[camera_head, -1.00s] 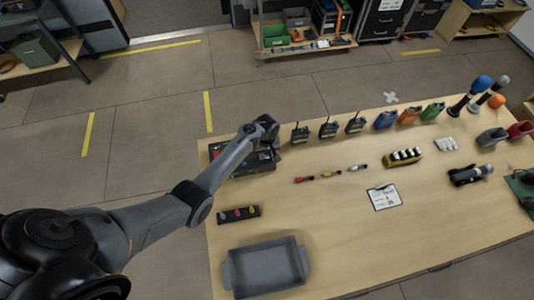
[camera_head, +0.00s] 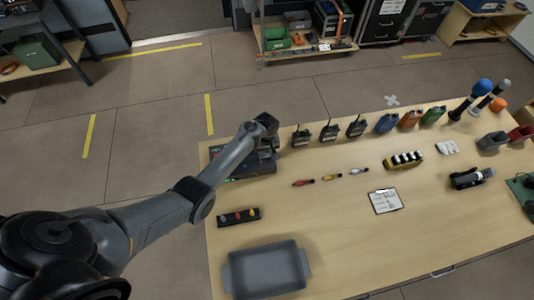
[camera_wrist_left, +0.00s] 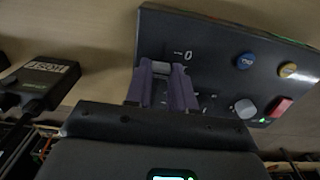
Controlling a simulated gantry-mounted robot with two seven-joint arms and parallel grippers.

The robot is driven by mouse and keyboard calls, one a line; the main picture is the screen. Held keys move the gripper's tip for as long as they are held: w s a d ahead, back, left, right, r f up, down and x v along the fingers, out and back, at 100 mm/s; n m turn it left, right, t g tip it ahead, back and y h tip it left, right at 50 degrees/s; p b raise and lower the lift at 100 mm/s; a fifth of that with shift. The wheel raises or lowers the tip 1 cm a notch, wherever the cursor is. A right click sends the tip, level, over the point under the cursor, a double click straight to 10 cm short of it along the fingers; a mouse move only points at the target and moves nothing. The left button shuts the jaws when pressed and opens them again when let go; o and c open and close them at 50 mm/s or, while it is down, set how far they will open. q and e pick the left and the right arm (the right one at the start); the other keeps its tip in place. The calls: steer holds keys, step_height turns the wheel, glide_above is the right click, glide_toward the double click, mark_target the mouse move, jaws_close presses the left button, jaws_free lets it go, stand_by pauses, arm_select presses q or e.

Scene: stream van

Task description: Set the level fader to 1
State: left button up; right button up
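The dark control panel (camera_head: 236,170) lies at the table's left far corner in the head view, partly hidden by my left arm. In the left wrist view the panel (camera_wrist_left: 215,55) shows a "0" mark beside a light grey fader cap (camera_wrist_left: 160,68). My left gripper (camera_wrist_left: 162,82) has its two fingers close on either side of this cap and appears shut on it. In the head view my left gripper (camera_head: 266,140) is at the panel, its fingertips hard to make out. A "1" mark cannot be made out. My right gripper is not in view.
A grey tray (camera_head: 266,270) and a strip with coloured knobs (camera_head: 238,217) lie nearer.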

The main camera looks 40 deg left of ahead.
mark_target(267, 155)
arm_select(q)
steer(key=o, duration=0.4)
steer(key=shift+o, duration=0.2)
steer(key=shift+r, duration=0.1)
step_height(267, 155, up, 11)
steer(key=p, duration=0.1)
steer(key=shift+f, duration=0.2)
steer(key=shift+s+f, duration=0.1)
stand_by(0.3)
